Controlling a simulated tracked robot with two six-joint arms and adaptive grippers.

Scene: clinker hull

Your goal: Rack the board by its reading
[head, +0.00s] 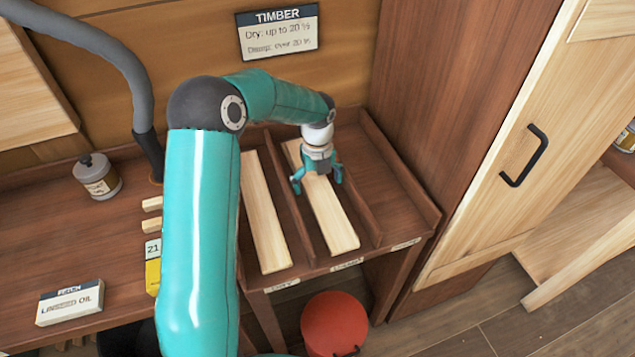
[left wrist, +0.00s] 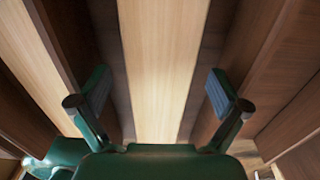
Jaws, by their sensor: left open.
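A pale board (head: 336,222) lies in the middle compartment of the wooden rack (head: 437,212). My left gripper (head: 317,181) is open above it, one finger to each side; in the left wrist view the board (left wrist: 162,70) runs between the open fingers, apart from both. Another pale board (head: 262,215) lies in the left compartment; the right compartment is empty. The front labels are small: the left seems to read DRY, the middle DAMP, the right is unclear. A yellow meter (head: 153,272) shows 21. The TIMBER sign (head: 278,31) reads dry up to 20 %, damp over 20 %. My right gripper is not seen.
Low dividers separate the rack's compartments. A tall cabinet (head: 500,150) with a black handle stands close on the right. A red bucket (head: 334,325) is below the rack.

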